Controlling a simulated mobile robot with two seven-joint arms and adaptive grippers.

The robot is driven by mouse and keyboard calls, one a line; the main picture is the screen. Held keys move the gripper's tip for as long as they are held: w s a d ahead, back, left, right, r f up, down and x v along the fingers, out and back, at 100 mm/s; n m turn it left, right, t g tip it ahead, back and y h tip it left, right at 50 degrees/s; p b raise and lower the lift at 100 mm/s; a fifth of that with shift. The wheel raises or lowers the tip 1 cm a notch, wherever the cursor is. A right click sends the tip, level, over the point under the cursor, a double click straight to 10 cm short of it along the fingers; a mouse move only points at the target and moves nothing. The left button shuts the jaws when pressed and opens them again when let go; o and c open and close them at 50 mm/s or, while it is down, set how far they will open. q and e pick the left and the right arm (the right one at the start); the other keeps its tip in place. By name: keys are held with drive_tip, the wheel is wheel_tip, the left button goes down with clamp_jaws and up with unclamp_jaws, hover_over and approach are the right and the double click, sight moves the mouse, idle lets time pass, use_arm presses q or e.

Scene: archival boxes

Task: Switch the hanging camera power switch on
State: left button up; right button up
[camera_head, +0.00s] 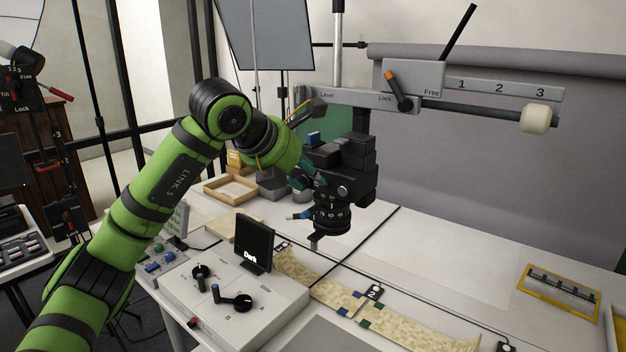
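The hanging camera (352,152) is black and hangs, lens down, from a grey horizontal arm (350,97) above the table. My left gripper (308,178) is at the camera's left side, close to the body. Its fingers are small, dark and partly lost against the camera, so contact and opening are unclear. My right gripper is out of view.
A control box (215,295) with knobs and a small screen (254,243) reading "Dark" stands below. A patterned strip (400,325) lies on the white table (420,250). A yellow-framed tray (558,294) is at right. A wooden tray (230,189) is behind my arm.

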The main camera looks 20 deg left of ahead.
use_arm(q)
drive_tip(key=shift+v, duration=1.85)
